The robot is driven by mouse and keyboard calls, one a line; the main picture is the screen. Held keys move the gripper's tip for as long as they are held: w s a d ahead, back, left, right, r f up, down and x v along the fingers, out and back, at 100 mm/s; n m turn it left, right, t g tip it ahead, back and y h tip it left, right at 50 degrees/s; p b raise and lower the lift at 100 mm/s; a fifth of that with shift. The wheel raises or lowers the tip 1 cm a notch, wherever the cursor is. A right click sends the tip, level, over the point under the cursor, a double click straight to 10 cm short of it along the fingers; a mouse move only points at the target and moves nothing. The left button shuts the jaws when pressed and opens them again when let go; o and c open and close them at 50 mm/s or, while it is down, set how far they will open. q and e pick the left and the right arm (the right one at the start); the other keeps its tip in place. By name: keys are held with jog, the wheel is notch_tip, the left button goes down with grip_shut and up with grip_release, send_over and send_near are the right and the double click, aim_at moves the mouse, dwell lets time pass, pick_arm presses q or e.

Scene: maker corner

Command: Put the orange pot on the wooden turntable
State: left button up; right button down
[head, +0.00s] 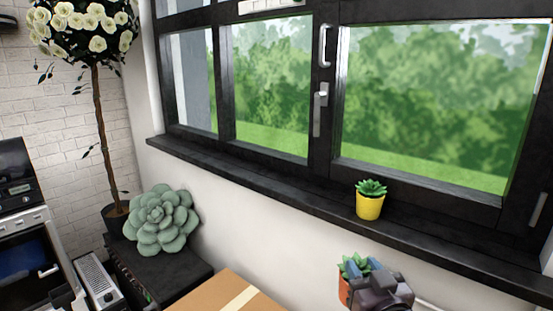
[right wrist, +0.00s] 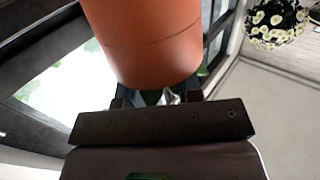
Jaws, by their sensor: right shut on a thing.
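The orange pot (head: 343,290) with a green succulent shows at the lower right of the head view, partly hidden behind my right gripper (head: 370,268). The right gripper is shut on it. In the right wrist view the orange pot (right wrist: 150,42) fills the top middle, right at the fingers of the right gripper (right wrist: 158,97). The pot's full outline is cut off there. I see no wooden turntable in either view. My left gripper is not in view.
A yellow pot (head: 369,207) with a succulent stands on the dark windowsill (head: 290,197). A cardboard box (head: 222,297) is at the bottom middle. A large succulent (head: 160,220) sits over a black unit (head: 150,270). A flowering tree (head: 97,130) stands at left.

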jog(key=s+d+f+m+h, duration=0.1)
jog(key=s+d+f, duration=0.3)
jog(key=f, duration=0.4)
jog(key=shift+d+f+m+h, duration=0.2)
jog(key=shift+d+m+h, duration=0.2)
jog(key=shift+h, duration=0.4)
